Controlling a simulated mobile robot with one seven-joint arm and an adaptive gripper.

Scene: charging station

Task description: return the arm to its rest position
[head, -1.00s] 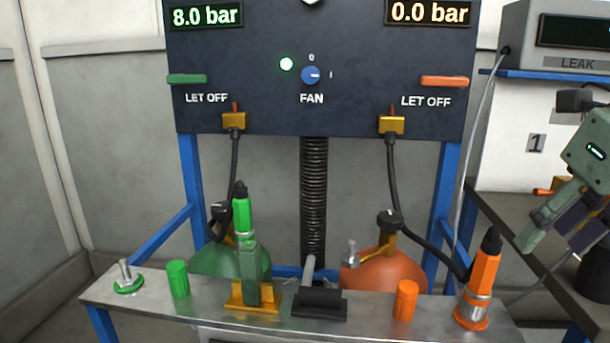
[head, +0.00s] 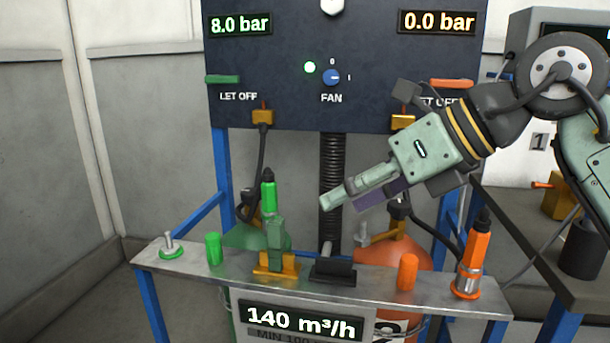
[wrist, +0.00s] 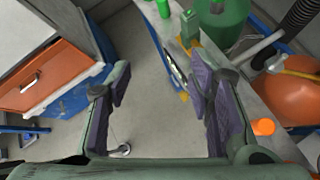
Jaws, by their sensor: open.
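My gripper (head: 340,200) is in the middle of the head view, above the metal shelf and in front of the black corrugated hose, pointing left and slightly down. In the wrist view my gripper (wrist: 165,100) has its two purple-padded fingers wide apart with only floor between them. It holds nothing. My arm reaches in from the right and hides part of the panel's right side.
The panel (head: 290,60) shows 8.0 bar and 0.0 bar. An orange-fronted drawer cabinet (wrist: 40,80) stands at left in the wrist view.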

